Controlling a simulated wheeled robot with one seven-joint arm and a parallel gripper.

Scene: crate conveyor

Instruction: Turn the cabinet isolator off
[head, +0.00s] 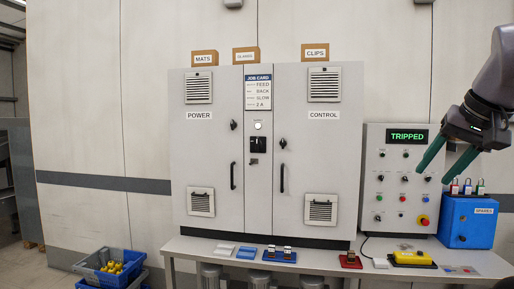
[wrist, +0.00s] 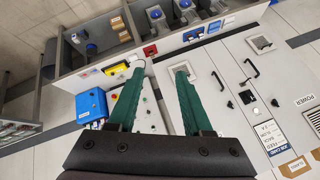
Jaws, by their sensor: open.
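The grey cabinet (head: 215,150) stands on the bench, with a POWER door on the left and a CONTROL door on the right. The isolator (head: 258,145) is a small black switch on the narrow middle column, below a lit white lamp (head: 257,125). Its setting is too small to read. It also shows in the wrist view (wrist: 246,97), small and rotated. My gripper (head: 432,181) is at the right, in front of the control box and well away from the isolator. Its two green fingers are apart and empty; in the wrist view (wrist: 160,67) nothing lies between them.
The control box (head: 374,155) shows TRIPPED and carries several buttons. A blue SPARES box (head: 466,222) with padlocks stands to its right. The bench (head: 330,262) holds small trays and a yellow device (head: 412,258). Black door handles (head: 282,180) flank the column. Blue crates (head: 100,262) sit lower left.

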